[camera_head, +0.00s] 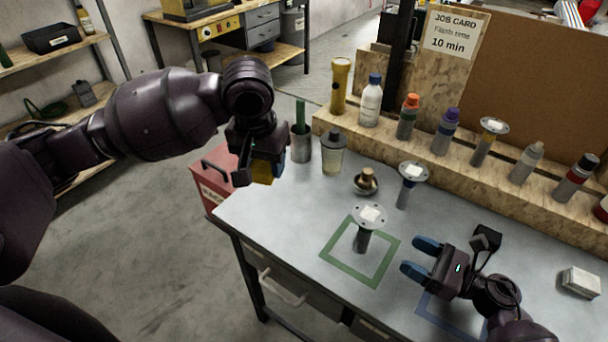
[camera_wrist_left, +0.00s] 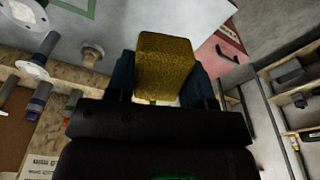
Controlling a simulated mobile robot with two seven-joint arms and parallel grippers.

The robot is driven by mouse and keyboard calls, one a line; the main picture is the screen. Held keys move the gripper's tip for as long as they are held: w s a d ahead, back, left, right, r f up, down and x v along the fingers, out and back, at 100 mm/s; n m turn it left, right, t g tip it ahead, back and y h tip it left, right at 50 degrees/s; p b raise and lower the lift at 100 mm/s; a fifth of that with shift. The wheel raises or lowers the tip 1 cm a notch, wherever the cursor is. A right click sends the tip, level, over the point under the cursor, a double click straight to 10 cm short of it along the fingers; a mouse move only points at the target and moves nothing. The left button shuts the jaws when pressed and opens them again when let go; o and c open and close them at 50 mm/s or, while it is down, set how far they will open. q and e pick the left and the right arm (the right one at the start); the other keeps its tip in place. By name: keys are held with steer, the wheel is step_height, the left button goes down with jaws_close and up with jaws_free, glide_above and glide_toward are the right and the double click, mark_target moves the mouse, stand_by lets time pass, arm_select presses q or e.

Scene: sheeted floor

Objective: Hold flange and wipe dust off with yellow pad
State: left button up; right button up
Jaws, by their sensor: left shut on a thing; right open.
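A flange (camera_head: 368,217) with a pale round head on a dark stem stands upright inside the green square outline on the grey table. A white patch shows on its top. My left gripper (camera_head: 264,168) is shut on the yellow pad (camera_wrist_left: 165,62) and holds it up at the table's left end, left of the flange. The pad is mostly hidden in the head view. My right gripper (camera_head: 420,259) is open and empty, right of the flange, over the blue square outline; its blue fingers point at the flange without touching it.
Similar flanged pieces stand behind, one on the table (camera_head: 412,171) and one on the wooden ledge (camera_head: 492,126) among several bottles. A knob-like brown item (camera_head: 366,180), a grey cup (camera_head: 301,143) and a jar (camera_head: 332,154) stand near the back. A white block (camera_head: 580,282) lies right.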

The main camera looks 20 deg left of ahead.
mark_target(365, 233)
arm_select(q)
steer(key=w+d+r+m, duration=0.35)
steer(key=d+r, duration=0.35)
steer(key=d, duration=0.5)
steer(key=d+f+m+g, duration=0.1)
steer(key=d+f+m, duration=0.6)
steer(key=m, duration=1.1)
steer(key=shift+d, duration=0.9)
arm_select(e)
steer(key=shift+w+a, duration=0.1)
steer(key=shift+a, duration=0.3)
steer(key=x, duration=1.1)
steer(key=shift+w, duration=0.1)
